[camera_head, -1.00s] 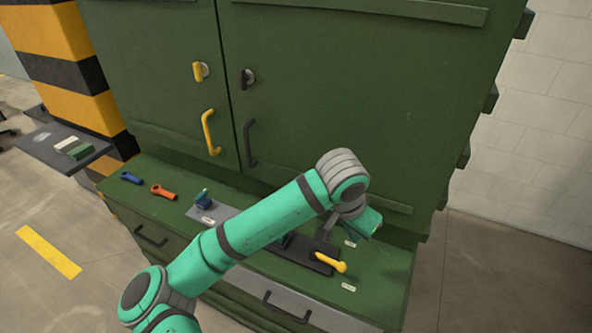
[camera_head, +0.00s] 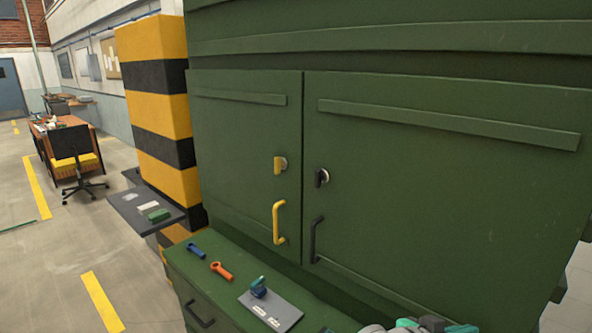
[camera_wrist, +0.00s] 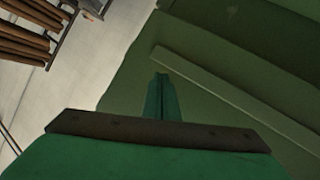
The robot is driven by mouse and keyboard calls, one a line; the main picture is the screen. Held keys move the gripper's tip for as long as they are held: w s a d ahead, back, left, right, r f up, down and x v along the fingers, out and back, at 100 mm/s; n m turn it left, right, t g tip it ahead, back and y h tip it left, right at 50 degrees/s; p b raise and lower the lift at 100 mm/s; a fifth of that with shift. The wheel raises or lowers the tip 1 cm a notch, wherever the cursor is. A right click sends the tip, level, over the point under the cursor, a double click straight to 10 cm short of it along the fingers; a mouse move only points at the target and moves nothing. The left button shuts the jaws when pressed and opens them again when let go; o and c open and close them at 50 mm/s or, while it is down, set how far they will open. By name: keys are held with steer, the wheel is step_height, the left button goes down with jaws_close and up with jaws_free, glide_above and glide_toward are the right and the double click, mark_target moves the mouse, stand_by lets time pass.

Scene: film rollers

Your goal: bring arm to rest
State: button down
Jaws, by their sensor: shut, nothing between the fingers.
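My arm (camera_head: 420,326) shows only as a few green and grey parts at the bottom edge of the head view. My gripper (camera_wrist: 160,80) shows in the wrist view as narrow green fingers, closed together and empty. Its tips point toward a green surface that looks like the cabinet, with a raised strip to the right. The gap to that surface is hard to judge. I cannot make out the gripper in the head view.
A green cabinet (camera_head: 400,180) with a yellow handle (camera_head: 278,223) and a black handle (camera_head: 315,240) fills the right. Its ledge holds a blue tool (camera_head: 196,251), an orange tool (camera_head: 222,271) and a grey plate (camera_head: 283,313). A striped pillar (camera_head: 160,115) stands left; open floor lies beyond.

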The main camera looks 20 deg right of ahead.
steer(key=w+a+f+n+t+h, duration=0.1)
steer(key=w+a+f+n+t, duration=0.4)
steer(key=a+n+t, duration=0.4)
steer(key=s+a+f+n+t+y, duration=0.1)
steer(key=a+f+n+t+y, duration=0.3)
steer(key=a, duration=0.4)
steer(key=a+f+n+t+y, duration=0.2)
steer(key=a+f+y, duration=0.1)
steer(key=a+f, duration=0.35)
steer(key=s+a+f+n+y, duration=0.1)
steer(key=s+a+f+y, duration=0.5)
steer(key=s+a, duration=0.55)
steer(key=s+a+m+y, duration=0.2)
steer(key=s+a+m, duration=0.1)
steer(key=s+a, duration=0.9)
steer(key=shift+a+m+g, duration=0.15)
steer(key=shift+m+g, duration=0.15)
